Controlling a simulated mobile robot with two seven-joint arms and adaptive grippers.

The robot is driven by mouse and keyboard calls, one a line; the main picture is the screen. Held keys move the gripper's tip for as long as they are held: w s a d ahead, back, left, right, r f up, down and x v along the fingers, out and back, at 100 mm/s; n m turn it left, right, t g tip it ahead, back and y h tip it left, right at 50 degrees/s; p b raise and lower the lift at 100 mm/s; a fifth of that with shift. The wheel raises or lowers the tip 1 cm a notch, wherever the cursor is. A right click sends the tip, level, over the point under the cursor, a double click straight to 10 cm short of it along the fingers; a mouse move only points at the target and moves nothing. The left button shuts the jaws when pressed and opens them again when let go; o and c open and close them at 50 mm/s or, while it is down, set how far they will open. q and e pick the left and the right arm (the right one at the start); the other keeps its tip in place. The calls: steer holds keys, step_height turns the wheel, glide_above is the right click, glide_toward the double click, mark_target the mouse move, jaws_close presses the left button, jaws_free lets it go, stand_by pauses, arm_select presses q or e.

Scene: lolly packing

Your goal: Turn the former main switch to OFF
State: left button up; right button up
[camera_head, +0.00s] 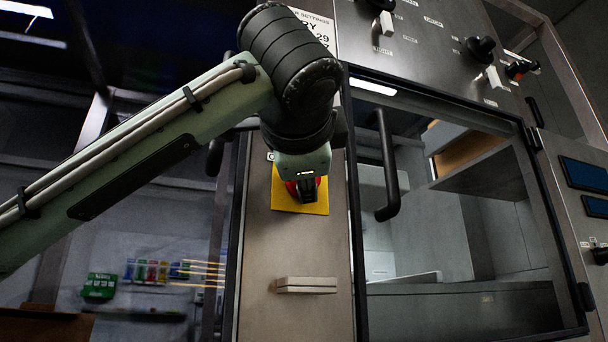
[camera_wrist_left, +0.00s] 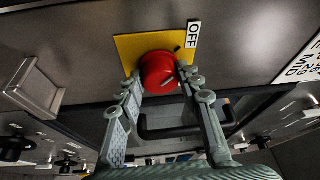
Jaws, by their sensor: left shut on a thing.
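The main switch is a round red knob (camera_wrist_left: 157,68) on a yellow plate (camera_wrist_left: 128,44), and the wrist view shows an "OFF" label (camera_wrist_left: 193,35) at the plate's edge. A label above the plate is mostly hidden by my wrist. My right gripper is in neither view.
A pale block-shaped handle (camera_head: 306,285) juts from the panel below the switch. A glass-fronted door with a black bar handle (camera_head: 388,165) stands just right. More knobs (camera_head: 482,47) are on the upper panel. Dark open space lies left.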

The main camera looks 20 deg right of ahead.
arm_select(q)
steer(key=shift+r, duration=0.2)
steer(key=o, duration=1.2)
steer(key=shift+w+f, duration=0.1)
steer(key=shift+c, duration=0.2)
steer(key=v, duration=1.2)
